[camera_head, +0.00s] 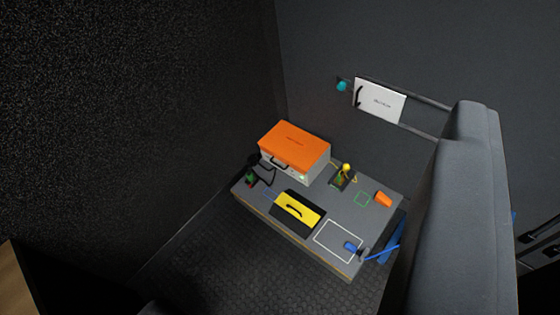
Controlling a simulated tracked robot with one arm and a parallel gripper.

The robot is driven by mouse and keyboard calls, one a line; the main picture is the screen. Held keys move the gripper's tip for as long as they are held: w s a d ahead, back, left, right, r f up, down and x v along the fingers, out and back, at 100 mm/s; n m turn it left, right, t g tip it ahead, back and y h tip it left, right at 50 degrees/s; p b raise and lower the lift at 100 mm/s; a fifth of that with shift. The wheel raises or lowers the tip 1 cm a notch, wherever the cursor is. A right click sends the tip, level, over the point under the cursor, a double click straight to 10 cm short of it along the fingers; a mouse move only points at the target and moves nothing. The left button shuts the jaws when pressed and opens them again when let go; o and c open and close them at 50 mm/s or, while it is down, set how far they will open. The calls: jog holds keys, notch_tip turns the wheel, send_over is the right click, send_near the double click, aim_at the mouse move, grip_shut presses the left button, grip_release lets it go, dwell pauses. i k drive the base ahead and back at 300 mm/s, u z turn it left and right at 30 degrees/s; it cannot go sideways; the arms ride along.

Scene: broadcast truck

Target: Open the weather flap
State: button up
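Several things here have handles, and I cannot tell for sure which is the weather flap. An orange lid (296,139) with a dark handle on its front edge lies shut on a light grey box (315,168) at the back of a low grey bench. A yellow panel (298,208) with a black handle sits in a black surround at the bench's front. A white panel (384,103) with a black handle at its left end hangs between two rails on the back wall. Lettering on the panels is too small to read. My gripper is not in view.
The grey bench (342,211) also holds a yellow-topped item (346,169), an orange piece (383,199), a blue item (350,246) by a white outline, and a dark item (251,176) at left. A tall grey padded block (462,210) stands right. Dark floor (235,265) lies clear in front.

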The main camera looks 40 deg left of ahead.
aim_at(299, 149)
jog(key=u, duration=1.2)
jog(key=i, duration=1.85)
jog(key=z, duration=1.4)
